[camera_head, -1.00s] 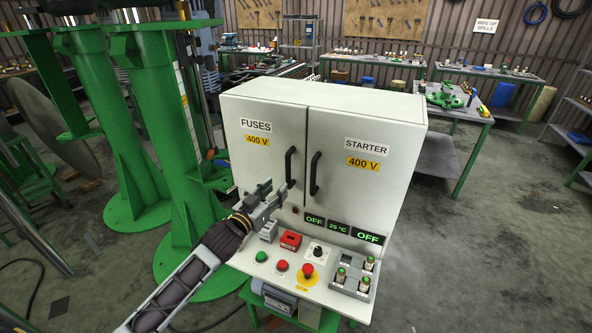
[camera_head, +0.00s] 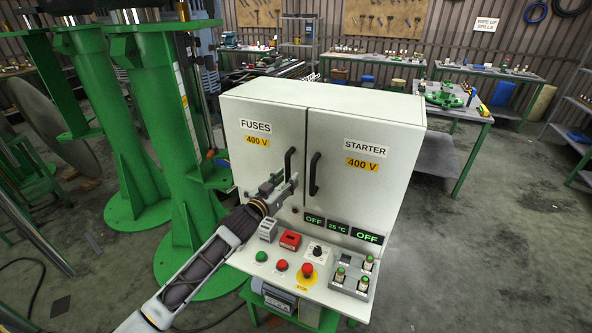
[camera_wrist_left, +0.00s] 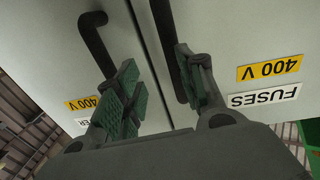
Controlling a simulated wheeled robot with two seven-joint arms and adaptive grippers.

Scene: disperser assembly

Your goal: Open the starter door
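The grey-white cabinet has two closed doors, the starter door (camera_head: 365,205) on the right and the fuses door (camera_head: 250,165) on the left. The starter door's black handle (camera_head: 315,174) stands near the seam beside the fuses handle (camera_head: 289,164). My left gripper (camera_head: 281,188) is in front of the lower fuses handle. In the left wrist view its fingers (camera_wrist_left: 160,90) are apart. There, the starter handle (camera_wrist_left: 93,38) runs down behind the left finger, and the fuses handle (camera_wrist_left: 163,40) lies close beside the right finger. Contact cannot be told. My right gripper is out of view.
Below the doors, a sloped panel carries a green button (camera_head: 261,256), a red button (camera_head: 281,265), a red emergency stop (camera_head: 307,269) and a red box (camera_head: 290,240). Green machine columns (camera_head: 165,140) stand close on the left. The floor (camera_head: 460,260) right of the cabinet is clear.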

